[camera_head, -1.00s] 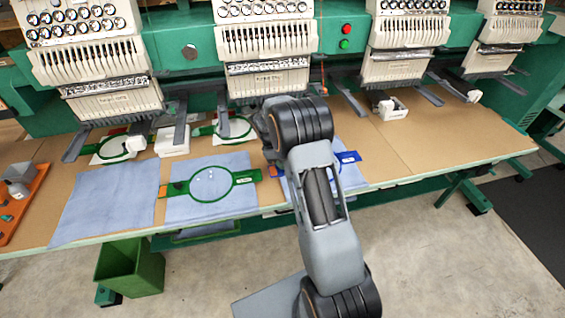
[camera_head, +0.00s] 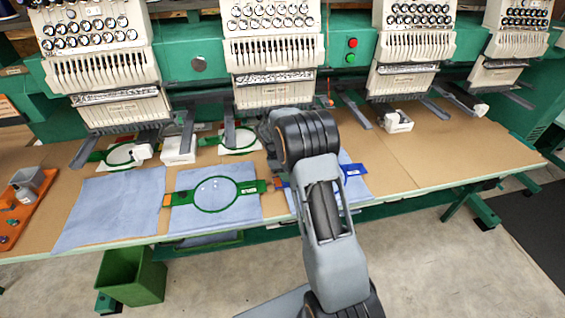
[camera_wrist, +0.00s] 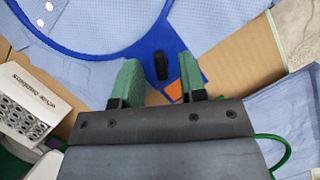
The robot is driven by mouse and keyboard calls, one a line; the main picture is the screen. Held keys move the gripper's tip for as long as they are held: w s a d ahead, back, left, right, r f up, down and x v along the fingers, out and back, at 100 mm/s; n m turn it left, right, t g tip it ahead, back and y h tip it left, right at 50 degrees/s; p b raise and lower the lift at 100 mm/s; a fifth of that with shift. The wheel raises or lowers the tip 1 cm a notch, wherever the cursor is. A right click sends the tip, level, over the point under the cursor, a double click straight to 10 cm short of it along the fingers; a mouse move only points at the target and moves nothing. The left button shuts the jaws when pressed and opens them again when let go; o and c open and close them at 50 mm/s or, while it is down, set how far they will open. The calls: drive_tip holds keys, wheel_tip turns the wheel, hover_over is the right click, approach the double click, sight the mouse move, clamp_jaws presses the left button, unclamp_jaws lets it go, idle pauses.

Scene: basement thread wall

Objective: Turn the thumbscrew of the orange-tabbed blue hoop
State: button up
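The blue hoop (camera_wrist: 85,50) lies on light blue cloth. In the wrist view its end plate carries a black upright thumbscrew (camera_wrist: 161,66) and an orange tab (camera_wrist: 174,91). My gripper (camera_wrist: 159,61) has two green-padded fingers, open and apart, one on each side of the thumbscrew. The thumbscrew shows in the gap, and I cannot tell whether either pad touches it. In the head view my arm hides most of the blue hoop; its blue bracket (camera_head: 354,169) shows to the right. My fingers are hidden there.
A green hoop (camera_head: 246,187) on cloth lies left of my arm. White boxes (camera_head: 178,150) (camera_head: 398,122) stand on the brown table (camera_head: 440,160). Embroidery heads (camera_head: 275,90) overhang its back. The table's right part is mostly clear. A green bin (camera_head: 135,275) stands on the floor.

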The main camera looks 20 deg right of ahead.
drive_tip(key=v, duration=1.3)
drive_tip(key=shift+r, duration=0.1)
wheel_tip(320, 180, down, 4)
drive_tip(key=s+a+m+y, duration=0.1)
drive_tip(key=s+a+m, duration=0.1)
drive_tip(key=m, duration=0.2)
drive_tip(key=s+a+r+m+t, duration=0.1)
drive_tip(key=s+r+m+t, duration=0.1)
drive_tip(key=s, duration=0.6)
drive_tip(key=s+a+r+m+t+y, duration=0.1)
drive_tip(key=s+a+r+m+t, duration=0.1)
drive_tip(key=s, duration=0.6)
drive_tip(key=s+a+r+m+t+y, duration=0.1)
drive_tip(key=s+a+r+t, duration=0.1)
drive_tip(key=s+r, duration=0.2)
drive_tip(key=s, duration=0.3)
drive_tip(key=shift+s+m+t, duration=0.4)
